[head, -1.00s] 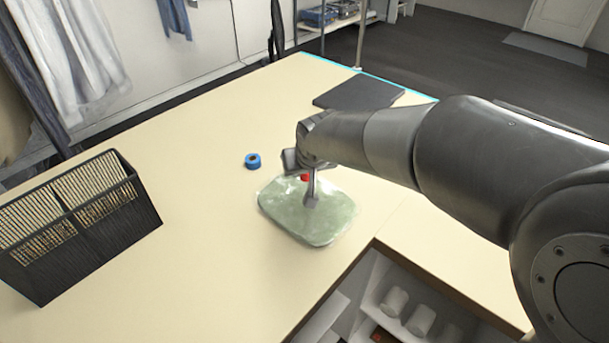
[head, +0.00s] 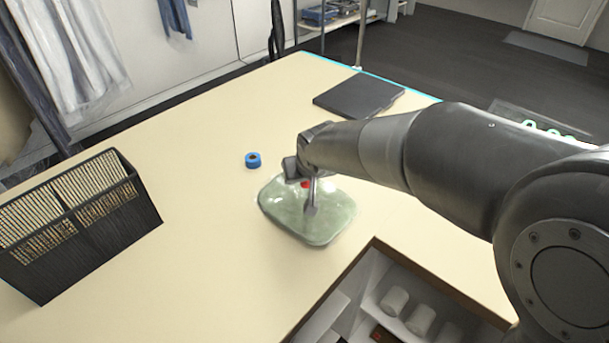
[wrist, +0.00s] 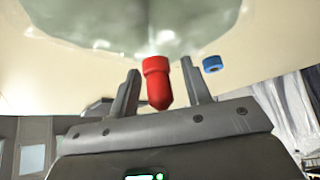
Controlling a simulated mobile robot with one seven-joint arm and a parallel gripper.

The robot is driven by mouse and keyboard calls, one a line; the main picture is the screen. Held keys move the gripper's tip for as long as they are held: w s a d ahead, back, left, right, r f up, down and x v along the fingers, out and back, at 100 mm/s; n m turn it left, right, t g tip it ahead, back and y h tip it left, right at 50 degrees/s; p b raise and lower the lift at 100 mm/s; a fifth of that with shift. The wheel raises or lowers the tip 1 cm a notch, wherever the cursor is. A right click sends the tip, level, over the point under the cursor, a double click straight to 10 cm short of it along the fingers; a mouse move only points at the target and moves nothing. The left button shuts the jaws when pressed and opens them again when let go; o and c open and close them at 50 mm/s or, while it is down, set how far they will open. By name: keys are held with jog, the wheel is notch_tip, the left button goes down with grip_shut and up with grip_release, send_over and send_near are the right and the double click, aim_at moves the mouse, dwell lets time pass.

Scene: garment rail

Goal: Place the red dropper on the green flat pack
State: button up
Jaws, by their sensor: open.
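The green flat pack (head: 330,222) lies on the cream table in the head view, and fills the top of the wrist view (wrist: 120,22). The red dropper (head: 305,184) shows as a small red spot over the pack's far part, partly hidden by my gripper. In the wrist view the red dropper (wrist: 156,82) stands between my two fingers, its wide end towards the pack. I cannot tell for sure whether it touches the pack. My gripper (wrist: 159,72) is open, with a narrow gap showing on each side of the dropper.
A blue ring-shaped roll (head: 253,160) lies just beyond the pack to the left. A black wire basket (head: 85,235) stands at the left. A dark flat folder (head: 358,94) lies at the back. The table's near edge has open shelves with white rolls (head: 394,301) below.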

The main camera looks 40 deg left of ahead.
jog(key=shift+r, duration=0.25)
jog(key=v, duration=1.2)
jog(key=w+d+r+m+t+h, duration=0.1)
jog(key=w+d+m, duration=0.15)
jog(key=d, duration=0.95)
jog(key=w+d+r+m+t+h, duration=0.15)
jog(key=w+d, duration=0.25)
jog(key=d, duration=0.8)
jog(key=s+d+f+m+h, duration=0.1)
jog(key=s+d+m, duration=0.2)
jog(key=d, duration=0.9)
jog(key=s+d+f+m+h, duration=0.2)
jog(key=s+d+m, duration=0.2)
jog(key=d, duration=0.8)
jog(key=s, duration=0.2)
jog(key=shift+s, duration=0.35)
jog(key=shift+g, duration=0.25)
